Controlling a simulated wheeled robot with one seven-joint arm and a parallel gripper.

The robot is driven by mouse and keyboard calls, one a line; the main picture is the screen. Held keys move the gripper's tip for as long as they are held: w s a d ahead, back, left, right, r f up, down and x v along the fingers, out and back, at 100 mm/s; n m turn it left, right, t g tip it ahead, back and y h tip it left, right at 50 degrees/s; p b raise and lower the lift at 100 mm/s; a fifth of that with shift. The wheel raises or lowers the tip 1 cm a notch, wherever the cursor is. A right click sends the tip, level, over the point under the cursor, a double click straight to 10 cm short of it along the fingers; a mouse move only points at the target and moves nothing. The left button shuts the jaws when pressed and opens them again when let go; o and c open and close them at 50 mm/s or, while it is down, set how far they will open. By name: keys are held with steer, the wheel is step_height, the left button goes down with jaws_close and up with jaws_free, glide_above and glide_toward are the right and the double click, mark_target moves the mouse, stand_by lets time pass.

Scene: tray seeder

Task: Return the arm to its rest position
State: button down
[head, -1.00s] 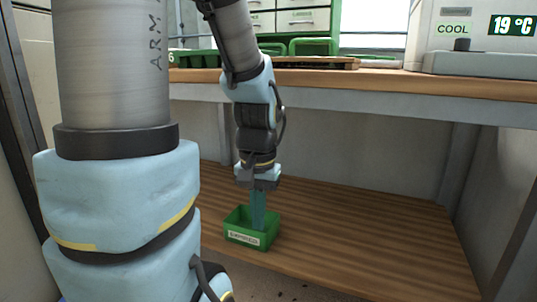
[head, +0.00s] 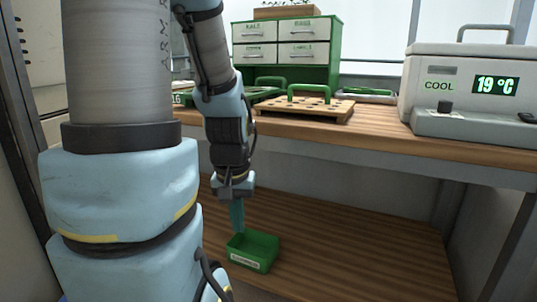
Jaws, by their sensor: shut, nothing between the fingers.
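My gripper (head: 237,228) hangs down at the end of my arm in the head view, its teal fingers together with nothing seen between them. The fingertips are at the back left rim of a small green bin (head: 253,262) that stands on the wooden lower shelf. The bin has a pale label on its front, and its visible inside looks empty. I cannot tell whether the fingertips are behind the rim or just above it.
The wooden bench top (head: 385,131) runs above the lower shelf (head: 350,250). On it stand a drilled wooden board (head: 330,112) with a green handle, a green drawer cabinet (head: 335,62) and a cooler box (head: 460,85) reading 19 °C. The shelf right of the bin is clear.

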step_height(320, 180, up, 27)
steer(key=p, duration=2.4)
steer(key=shift+f, duration=0.2)
